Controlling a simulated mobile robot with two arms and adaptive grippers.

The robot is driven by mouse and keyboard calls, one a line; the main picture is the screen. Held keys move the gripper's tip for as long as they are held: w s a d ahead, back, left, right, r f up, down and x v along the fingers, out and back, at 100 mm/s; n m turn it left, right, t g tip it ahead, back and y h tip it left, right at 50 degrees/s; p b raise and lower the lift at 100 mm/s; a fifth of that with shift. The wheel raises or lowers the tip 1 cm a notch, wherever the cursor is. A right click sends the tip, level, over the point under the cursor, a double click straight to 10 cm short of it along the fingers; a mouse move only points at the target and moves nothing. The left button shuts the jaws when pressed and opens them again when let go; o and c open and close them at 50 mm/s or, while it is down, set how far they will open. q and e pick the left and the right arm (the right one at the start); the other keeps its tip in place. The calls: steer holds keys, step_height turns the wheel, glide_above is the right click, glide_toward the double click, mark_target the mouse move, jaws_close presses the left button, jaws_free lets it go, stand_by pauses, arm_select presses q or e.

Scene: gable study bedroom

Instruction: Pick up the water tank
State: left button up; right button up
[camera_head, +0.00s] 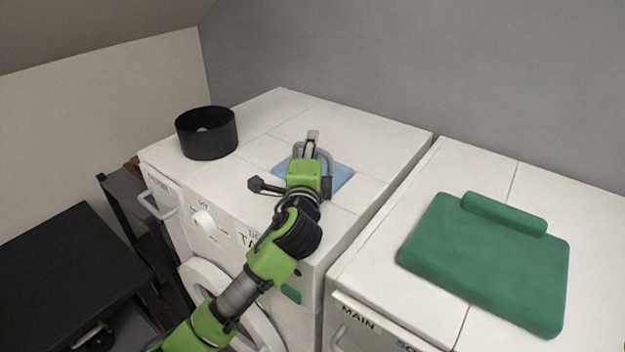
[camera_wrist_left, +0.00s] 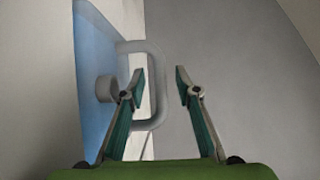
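The water tank (camera_head: 344,175) shows as a light blue panel set into the white machine's top, partly hidden behind my left gripper (camera_head: 312,137). In the left wrist view the tank (camera_wrist_left: 95,45) has a grey loop handle (camera_wrist_left: 159,110) and a round grey knob (camera_wrist_left: 106,88). My left gripper (camera_wrist_left: 160,74) is open there, its two fingers apart. The handle's outer bar appears between the fingers, and the left finger overlaps the loop's opening. I cannot tell whether either finger touches the handle. My right gripper is not in view.
A black round pot (camera_head: 207,134) stands on the same machine top (camera_head: 275,112), at the left. A green padded item (camera_head: 488,262) lies on the neighbouring white unit at the right. A black table (camera_head: 60,262) is at the lower left. A grey wall (camera_head: 420,60) rises behind.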

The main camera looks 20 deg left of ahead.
arm_select(q)
steer(key=shift+w, duration=0.2)
steer(key=shift+s, duration=0.1)
jaws_close()
steer(key=shift+r, duration=0.15)
